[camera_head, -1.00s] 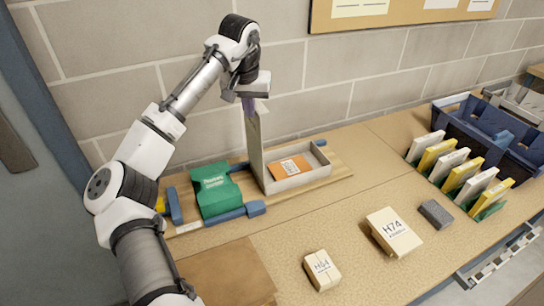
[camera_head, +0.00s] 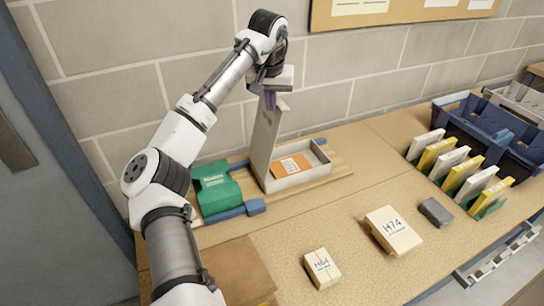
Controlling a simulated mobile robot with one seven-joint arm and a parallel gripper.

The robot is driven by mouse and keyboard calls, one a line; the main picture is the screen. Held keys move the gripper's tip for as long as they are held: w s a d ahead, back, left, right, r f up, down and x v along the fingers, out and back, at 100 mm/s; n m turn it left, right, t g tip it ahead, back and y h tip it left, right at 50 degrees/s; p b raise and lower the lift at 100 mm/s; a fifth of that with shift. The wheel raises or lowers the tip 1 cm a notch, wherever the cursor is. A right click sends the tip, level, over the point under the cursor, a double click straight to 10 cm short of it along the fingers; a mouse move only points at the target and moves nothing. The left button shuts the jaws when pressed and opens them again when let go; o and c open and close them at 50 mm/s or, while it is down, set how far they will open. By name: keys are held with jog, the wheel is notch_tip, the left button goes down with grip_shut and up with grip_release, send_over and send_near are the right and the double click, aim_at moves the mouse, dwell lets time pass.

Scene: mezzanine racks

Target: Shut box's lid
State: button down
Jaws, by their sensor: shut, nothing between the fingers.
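The box (camera_head: 300,180) is a shallow pale tray on a wooden board, with an orange labelled packet (camera_head: 290,165) inside. My gripper (camera_head: 270,103) is shut and empty at the lid's top edge. It points down, and its fingertips look to be at or just left of that edge; I cannot tell for sure whether they touch it.
A green box (camera_head: 216,188) stands left of the box. Blue blocks (camera_head: 255,206) lie beside it. Cartons (camera_head: 393,231) lie at the front. Upright packets (camera_head: 450,170) and blue bins (camera_head: 480,125) are at the right.

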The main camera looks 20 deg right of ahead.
jog(key=d, duration=1.1)
jog(key=shift+d, duration=0.25)
dwell(0.7)
jog(key=shift+s+r, duration=0.1)
jog(key=w+v, duration=0.1)
jog(key=v, duration=0.5)
jog(key=shift+d+r, duration=0.35)
jog(key=shift+r, duration=0.15)
jog(key=shift+w, duration=0.1)
